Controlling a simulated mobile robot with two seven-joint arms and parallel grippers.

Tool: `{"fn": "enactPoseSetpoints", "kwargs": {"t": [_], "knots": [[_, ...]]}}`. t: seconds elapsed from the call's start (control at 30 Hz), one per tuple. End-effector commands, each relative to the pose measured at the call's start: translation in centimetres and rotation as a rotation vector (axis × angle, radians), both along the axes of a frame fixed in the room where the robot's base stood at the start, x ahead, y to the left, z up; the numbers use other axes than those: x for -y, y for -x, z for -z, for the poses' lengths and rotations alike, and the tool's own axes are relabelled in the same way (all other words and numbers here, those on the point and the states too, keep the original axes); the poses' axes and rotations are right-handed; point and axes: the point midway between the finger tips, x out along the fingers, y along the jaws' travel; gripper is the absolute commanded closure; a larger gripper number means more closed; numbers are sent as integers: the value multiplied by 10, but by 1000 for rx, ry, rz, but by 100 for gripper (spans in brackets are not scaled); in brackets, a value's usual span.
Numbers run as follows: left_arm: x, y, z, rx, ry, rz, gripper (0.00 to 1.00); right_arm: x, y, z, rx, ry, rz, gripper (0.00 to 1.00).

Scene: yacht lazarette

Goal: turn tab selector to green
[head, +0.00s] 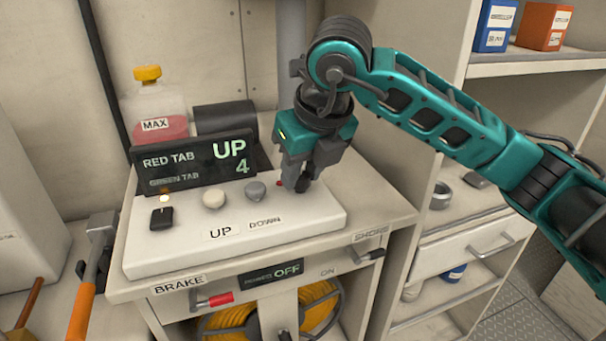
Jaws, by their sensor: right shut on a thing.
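A white control panel (150,255) sits on the cabinet top. Its dark display (195,161) reads "RED TAB" in bright letters, "GREEN TAB" in dimmer letters, and "UP 4". My right gripper (298,187) points down at the panel's right end and is shut on a small dark knob, apparently the tab selector (303,184). The fingers hide most of the knob, so its pointing direction cannot be told. A small red mark (278,183) shows just left of the fingers. My left gripper is not in view.
On the panel, left of the gripper, are a grey knob (256,191), a cream knob (213,198) and a black switch (161,217). A red-handled brake lever (213,299) and a shore lever (369,255) are on the cabinet front. A bottle (155,112) stands behind.

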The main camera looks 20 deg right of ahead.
Motion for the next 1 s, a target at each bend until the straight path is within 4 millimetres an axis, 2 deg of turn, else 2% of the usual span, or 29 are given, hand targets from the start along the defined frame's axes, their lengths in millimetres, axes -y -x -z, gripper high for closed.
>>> {"fn": "enactPoseSetpoints", "kwargs": {"t": [0.3,0.8,0.83,1.0], "knots": [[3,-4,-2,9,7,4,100,-1,0,0,0,0,110,97],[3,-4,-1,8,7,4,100,-1,0,0,-1,-1,131,97],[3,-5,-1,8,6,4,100,-1,0,0,-1,-1,131,66],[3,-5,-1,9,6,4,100,-1,0,0,-1,-1,130,49]]}}
